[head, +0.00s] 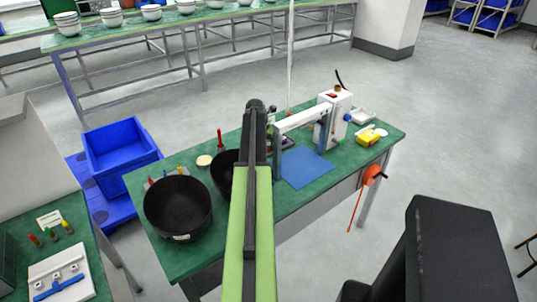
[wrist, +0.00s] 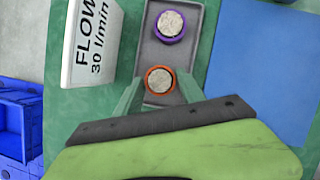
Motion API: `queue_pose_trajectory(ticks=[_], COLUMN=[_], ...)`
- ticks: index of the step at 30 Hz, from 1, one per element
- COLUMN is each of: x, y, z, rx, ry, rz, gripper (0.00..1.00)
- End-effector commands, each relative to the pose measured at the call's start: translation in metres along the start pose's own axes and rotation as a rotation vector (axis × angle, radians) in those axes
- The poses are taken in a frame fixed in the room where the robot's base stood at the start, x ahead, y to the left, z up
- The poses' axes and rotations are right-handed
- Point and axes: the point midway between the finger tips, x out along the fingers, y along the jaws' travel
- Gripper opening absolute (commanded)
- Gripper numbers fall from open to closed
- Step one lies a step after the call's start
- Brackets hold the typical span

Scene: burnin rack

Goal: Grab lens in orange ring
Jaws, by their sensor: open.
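The lens in the orange ring (wrist: 160,80) sits in the near part of a grey tray (wrist: 148,50) in the wrist view. It has a speckled, pale grey face. A second, similar lens in a purple ring (wrist: 170,25) sits in the same tray beyond it. My gripper (wrist: 158,92) is open, with its green fingers to the left and right of the orange ring. I cannot tell whether either finger touches it. In the head view my arm hides the orange-ringed lens and most of the tray.
A white block marked FLOW (wrist: 92,42) stands left of the tray. A blue mat (head: 305,168) lies to the right. Black bowls (head: 178,207) stand on the left of the green table, and a white press-like device (head: 335,115) stands towards its right. Blue crates (head: 120,150) are beyond the left edge.

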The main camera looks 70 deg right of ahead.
Motion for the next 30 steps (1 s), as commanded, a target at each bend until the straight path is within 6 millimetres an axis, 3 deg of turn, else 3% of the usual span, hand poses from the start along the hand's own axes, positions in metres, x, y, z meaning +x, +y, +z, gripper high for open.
queue_pose_trajectory(ticks=[7, 17, 25, 30], x=[0.003, 0.003, -0.001, -0.021], y=[0.0, 0.0, -0.001, -0.001], z=[0.0, 0.001, 0.002, 0.01], rx=[0.0, 0.001, 0.001, 0.001], ry=[0.0, 0.0, 0.0, 0.0], rz=[0.0, 0.0, 0.0, 0.0], gripper=[0.43, 0.02, 0.02, 0.02])
